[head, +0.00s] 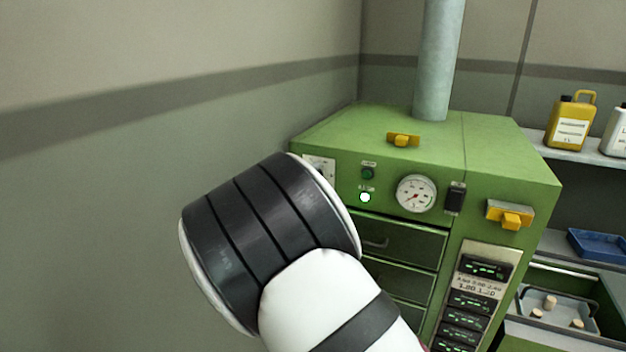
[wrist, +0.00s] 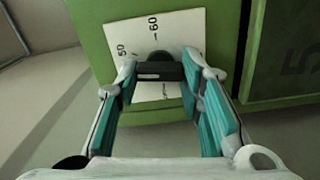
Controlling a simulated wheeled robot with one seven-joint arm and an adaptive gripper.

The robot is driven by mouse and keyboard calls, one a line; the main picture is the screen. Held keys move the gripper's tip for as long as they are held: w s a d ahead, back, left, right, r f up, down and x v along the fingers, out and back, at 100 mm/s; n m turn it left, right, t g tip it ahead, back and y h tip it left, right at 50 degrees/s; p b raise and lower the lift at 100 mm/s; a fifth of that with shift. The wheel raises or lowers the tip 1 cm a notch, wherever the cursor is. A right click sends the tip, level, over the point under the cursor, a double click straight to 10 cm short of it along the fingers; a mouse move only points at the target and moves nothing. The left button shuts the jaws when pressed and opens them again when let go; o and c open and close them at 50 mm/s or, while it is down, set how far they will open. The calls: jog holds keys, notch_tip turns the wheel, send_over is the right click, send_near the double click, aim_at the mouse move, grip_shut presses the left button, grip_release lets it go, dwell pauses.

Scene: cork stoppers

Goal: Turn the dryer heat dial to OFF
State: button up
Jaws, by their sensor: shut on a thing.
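The green dryer cabinet (head: 345,133) stands against the wall in the head view. Its heat dial is a black knob (wrist: 154,70) on a white scale plate (wrist: 178,32) in the wrist view. The plate shows the marks 50 and 60; I cannot see an OFF mark. My gripper (wrist: 161,76) is shut on the knob, one fingertip at each end of its bar. In the head view my arm hides the knob and gripper; only part of the plate (head: 318,165) shows.
Right of the dial are a lit lamp (head: 365,197), a round gauge (head: 416,194), a black switch (head: 455,199) and a yellow handle (head: 509,215). Drawers (head: 400,242) lie below. A shelf at right holds a yellow jug (head: 571,122); a tray (head: 541,319) holds corks.

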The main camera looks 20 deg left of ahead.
jog(key=n, duration=1.9)
jog(key=shift+d+f+n, duration=0.1)
jog(key=shift+f+n, duration=0.2)
jog(key=shift+f, duration=0.05)
dwell(0.3)
jog(key=o, duration=1.2)
jog(key=shift+c, duration=0.2)
jog(key=shift+r, duration=0.1)
jog(key=s, duration=1.2)
jog(key=shift+a, duration=0.4)
